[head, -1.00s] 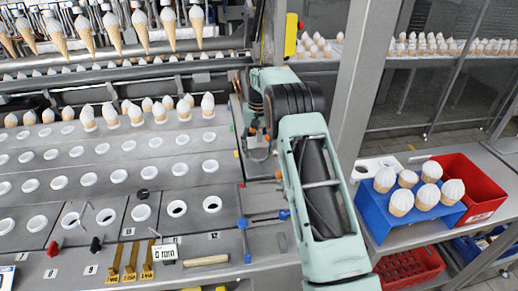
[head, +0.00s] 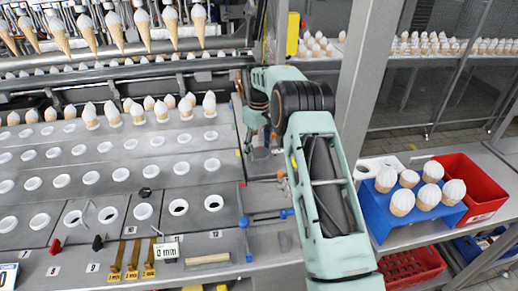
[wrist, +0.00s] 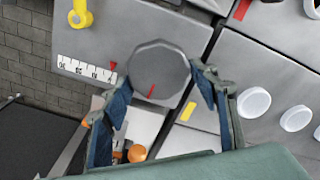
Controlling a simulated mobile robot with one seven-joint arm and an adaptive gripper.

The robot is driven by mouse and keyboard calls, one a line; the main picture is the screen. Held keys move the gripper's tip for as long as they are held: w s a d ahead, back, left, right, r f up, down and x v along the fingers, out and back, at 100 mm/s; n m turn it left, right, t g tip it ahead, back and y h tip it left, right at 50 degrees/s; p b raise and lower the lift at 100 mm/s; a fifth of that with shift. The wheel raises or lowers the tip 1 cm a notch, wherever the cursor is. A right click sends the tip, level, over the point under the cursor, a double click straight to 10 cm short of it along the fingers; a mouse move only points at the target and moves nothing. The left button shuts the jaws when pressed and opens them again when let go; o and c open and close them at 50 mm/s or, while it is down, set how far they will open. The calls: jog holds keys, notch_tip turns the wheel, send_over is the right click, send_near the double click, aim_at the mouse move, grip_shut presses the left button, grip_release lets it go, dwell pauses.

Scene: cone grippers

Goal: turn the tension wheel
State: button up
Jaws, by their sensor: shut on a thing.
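The tension wheel (wrist: 158,70) is a grey many-sided knob with a red line near its lower edge in the wrist view. My gripper (wrist: 162,84) has one finger on each side of the wheel and is shut on it. The red line points down, slightly left, towards my gripper's palm. A white number scale (wrist: 86,68) with a red pointer (wrist: 112,65) lies left of the wheel. In the head view my gripper (head: 249,138) is at the machine's right end, and I cannot make out the wheel there.
A yellow ring-ended part (wrist: 80,16) stands above the scale. An orange knob (wrist: 137,153) lies between the fingers, below the wheel. White-rimmed holes (wrist: 254,102) are to the right. In the head view a blue rack of cones (head: 385,215) and a red bin (head: 462,180) stand right.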

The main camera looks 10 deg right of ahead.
aim_at(259, 151)
dwell(0.4)
jog(key=o, duration=1.1)
jog(key=shift+r, duration=0.1)
notch_tip(259, 151, up, 12)
jog(key=shift+f, duration=0.1)
